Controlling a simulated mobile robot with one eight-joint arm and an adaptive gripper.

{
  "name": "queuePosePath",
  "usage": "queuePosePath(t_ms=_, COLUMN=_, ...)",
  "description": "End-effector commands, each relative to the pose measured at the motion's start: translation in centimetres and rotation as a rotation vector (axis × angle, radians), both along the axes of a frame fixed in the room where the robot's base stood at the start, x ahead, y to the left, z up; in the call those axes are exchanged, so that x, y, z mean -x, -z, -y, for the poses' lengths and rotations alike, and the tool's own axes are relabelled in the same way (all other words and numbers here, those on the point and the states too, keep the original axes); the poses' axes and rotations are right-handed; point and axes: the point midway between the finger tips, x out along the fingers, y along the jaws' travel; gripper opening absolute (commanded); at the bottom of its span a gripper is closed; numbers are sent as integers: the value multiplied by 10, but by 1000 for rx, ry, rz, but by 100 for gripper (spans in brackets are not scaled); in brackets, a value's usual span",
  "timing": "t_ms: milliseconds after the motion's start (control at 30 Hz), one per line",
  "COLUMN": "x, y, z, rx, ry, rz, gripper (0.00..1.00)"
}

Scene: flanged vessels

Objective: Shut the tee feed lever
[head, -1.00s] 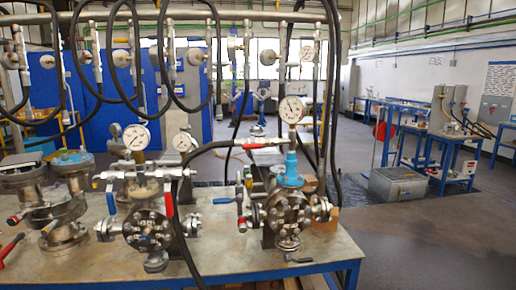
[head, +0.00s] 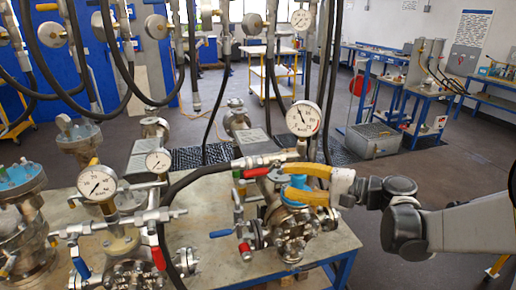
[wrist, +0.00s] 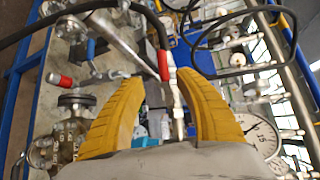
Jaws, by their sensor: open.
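On the right vessel, a red lever (head: 256,172) sits on the tee below the pressure gauge (head: 303,118). I take it for the tee feed lever, though no label shows. In the wrist view a red lever (wrist: 162,65) lies just past my fingertips, in line with the gap between them. My gripper (head: 287,184) comes in from the right with its yellow fingers spread beside the vessel's blue top. It also shows in the wrist view (wrist: 163,80), open, with nothing clearly held. The fingers hide part of the blue top, and contact with it cannot be told.
A blue lever (head: 220,233) and another red lever (head: 245,250) sit lower on the same vessel's left side. A black hose (head: 185,185) arcs to the tee. The left vessel has a red lever (head: 158,258) and a gauge (head: 97,183). Open floor lies right of the bench.

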Motion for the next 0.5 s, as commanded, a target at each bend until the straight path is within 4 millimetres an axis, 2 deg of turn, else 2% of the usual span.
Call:
queuePosePath(t_ms=167, x=-8, y=0, z=-12, rx=-22, ry=-5, rz=3, gripper=40)
queuePosePath(t_ms=500, x=-39, y=10, z=-70, rx=-21, ry=-5, rz=2, gripper=40)
